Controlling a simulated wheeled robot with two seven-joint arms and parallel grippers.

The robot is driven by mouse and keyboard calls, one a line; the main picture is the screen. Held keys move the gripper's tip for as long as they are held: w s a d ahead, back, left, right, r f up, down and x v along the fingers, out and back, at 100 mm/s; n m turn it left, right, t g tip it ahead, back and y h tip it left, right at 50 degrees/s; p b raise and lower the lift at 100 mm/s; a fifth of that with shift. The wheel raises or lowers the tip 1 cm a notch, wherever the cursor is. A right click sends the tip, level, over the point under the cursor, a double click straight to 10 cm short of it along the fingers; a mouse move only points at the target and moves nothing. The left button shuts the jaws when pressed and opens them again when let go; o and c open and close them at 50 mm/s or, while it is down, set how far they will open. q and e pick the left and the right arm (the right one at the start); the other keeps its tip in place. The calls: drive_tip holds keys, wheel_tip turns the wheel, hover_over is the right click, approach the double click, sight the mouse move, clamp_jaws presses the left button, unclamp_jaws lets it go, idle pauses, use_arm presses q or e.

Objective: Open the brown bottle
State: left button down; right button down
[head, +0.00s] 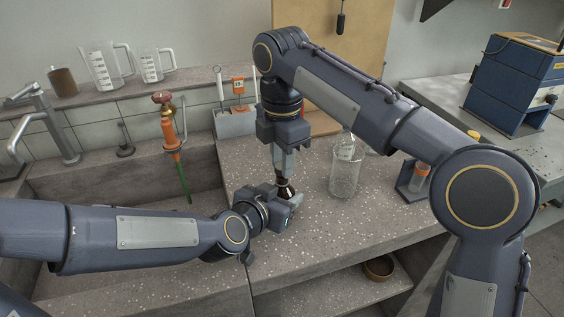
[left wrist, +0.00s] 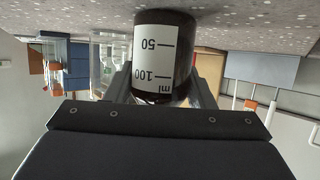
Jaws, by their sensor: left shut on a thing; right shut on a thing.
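The brown bottle (head: 285,190) stands on the speckled bench top near its front edge, largely hidden behind my grippers in the head view. In the left wrist view the bottle (left wrist: 178,60) is dark brown, with a white label marked 50 and 100 ml. My left gripper (head: 290,201) is shut around the bottle's body, and its fingers also show on both sides of it in the left wrist view (left wrist: 165,85). My right gripper (head: 284,172) points straight down from above and is shut at the bottle's top. The cap itself is hidden by the fingers.
A glass beaker (head: 345,177) stands on the bench right of the bottle. An orange-capped container in a dark holder (head: 413,180) is farther right. A grey rack with an orange-topped item (head: 236,122) stands behind at the left. A sink with a tap (head: 45,120) lies left.

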drive_tip(key=shift+r, duration=0.1)
drive_tip(key=shift+r, duration=2)
use_arm(q)
drive_tip(key=c, duration=0.6)
unclamp_jaws()
